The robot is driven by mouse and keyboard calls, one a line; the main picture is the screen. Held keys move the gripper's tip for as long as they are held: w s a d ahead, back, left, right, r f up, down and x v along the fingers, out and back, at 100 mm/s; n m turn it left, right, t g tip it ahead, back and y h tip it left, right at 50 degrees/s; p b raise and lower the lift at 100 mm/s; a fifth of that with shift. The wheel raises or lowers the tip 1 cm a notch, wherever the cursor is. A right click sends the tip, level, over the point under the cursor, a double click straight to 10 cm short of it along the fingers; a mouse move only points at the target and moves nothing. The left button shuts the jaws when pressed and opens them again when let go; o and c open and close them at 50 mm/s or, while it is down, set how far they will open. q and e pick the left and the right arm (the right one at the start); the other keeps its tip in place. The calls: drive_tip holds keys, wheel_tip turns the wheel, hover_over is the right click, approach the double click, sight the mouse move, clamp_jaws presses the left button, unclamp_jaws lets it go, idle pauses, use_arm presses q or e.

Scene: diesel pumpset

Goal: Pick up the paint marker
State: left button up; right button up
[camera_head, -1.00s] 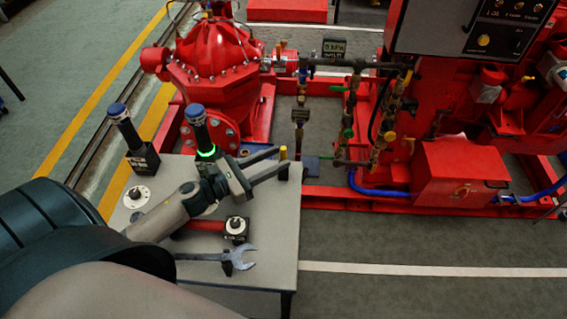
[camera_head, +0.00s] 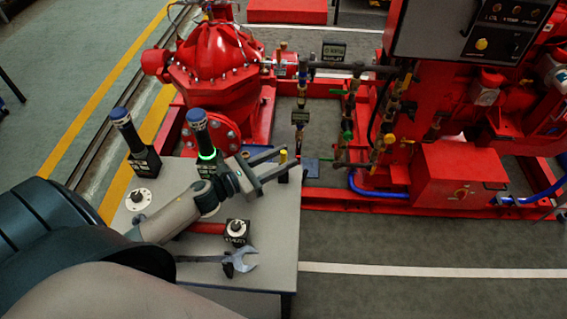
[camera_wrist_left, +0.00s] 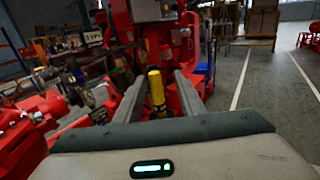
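The paint marker (camera_head: 284,156) has a yellow top and a dark lower part. It stands upright near the right edge of the grey table (camera_head: 275,235). In the left wrist view the marker (camera_wrist_left: 156,88) shows as a yellow upright cylinder between the two fingers, with a visible gap on each side. My left gripper (camera_head: 290,157) is open, its fingers reaching out on both sides of the marker. It also shows in the left wrist view (camera_wrist_left: 158,78). The marker's foot is partly hidden by the near finger. My right gripper is not in view.
An adjustable wrench (camera_head: 240,261), a black block with a round white top (camera_head: 237,229) and a red rod (camera_head: 206,228) lie nearer on the table. Two blue-topped dark cylinders (camera_head: 125,125) (camera_head: 197,128) stand at its back left. The red pump (camera_head: 215,65) stands behind.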

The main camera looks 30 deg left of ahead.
use_arm(q)
drive_tip(key=p+x, duration=0.1)
drive_tip(key=x, duration=0.1)
drive_tip(key=p+x, duration=0.1)
drive_tip(key=x, duration=0.1)
drive_tip(key=shift+w+r, duration=0.1)
drive_tip(key=shift+w, duration=0.4)
drive_tip(key=shift+a, duration=0.1)
clamp_jaws()
